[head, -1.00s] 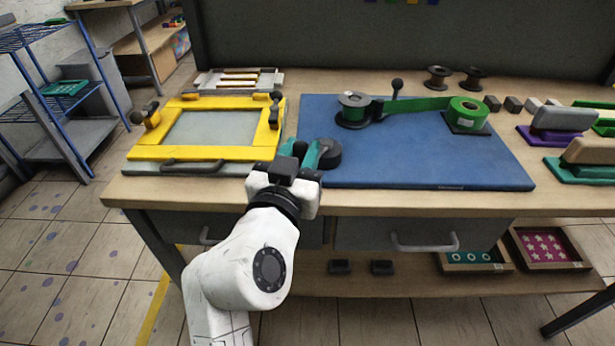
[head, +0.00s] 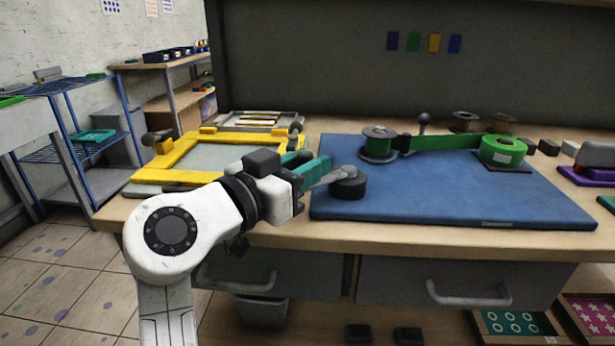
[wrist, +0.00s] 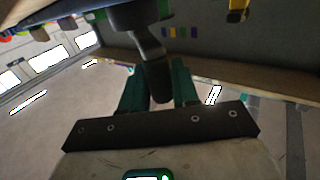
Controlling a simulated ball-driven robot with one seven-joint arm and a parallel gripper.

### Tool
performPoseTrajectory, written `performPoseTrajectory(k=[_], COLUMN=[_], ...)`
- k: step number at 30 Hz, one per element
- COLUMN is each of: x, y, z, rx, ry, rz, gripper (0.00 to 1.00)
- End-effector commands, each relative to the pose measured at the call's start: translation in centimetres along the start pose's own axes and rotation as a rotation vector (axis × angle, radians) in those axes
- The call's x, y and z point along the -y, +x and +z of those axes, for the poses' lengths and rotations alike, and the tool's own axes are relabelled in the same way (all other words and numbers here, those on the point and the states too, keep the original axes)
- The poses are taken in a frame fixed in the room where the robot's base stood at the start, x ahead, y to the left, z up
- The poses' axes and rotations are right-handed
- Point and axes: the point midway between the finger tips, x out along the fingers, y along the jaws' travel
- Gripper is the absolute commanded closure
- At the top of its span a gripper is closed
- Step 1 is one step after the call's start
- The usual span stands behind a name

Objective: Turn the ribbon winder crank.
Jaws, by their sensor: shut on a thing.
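The ribbon winder has a grey spool (head: 378,146) at the back left of the blue mat. A green ribbon (head: 450,143) runs from there to a green roll (head: 503,151). My gripper (head: 315,172) has teal fingers and is shut on the grey handle of a black round-headed tool (head: 348,186). The tool's head is over the mat's front left corner; I cannot tell if it touches. In the wrist view the dark tool (wrist: 152,75) shows between the fingers. My gripper is apart from the crank.
The blue mat (head: 440,190) lies on the wooden table, its middle clear. A yellow frame (head: 165,175) is left of my gripper. Two spools (head: 466,120) stand behind the green roll. Purple-based blocks (head: 590,175) are at the right. Drawers (head: 470,290) are below.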

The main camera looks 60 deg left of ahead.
Motion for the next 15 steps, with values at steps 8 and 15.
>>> performPoseTrajectory(k=[8, 15], x=[-0.12, -0.13], y=[0.21, 0.23], z=[0.12, 0.13], rx=[0.004, 0.005], ry=[-0.001, 0.0], rz=[0.014, 0.014], gripper=[1.0, 0.68])
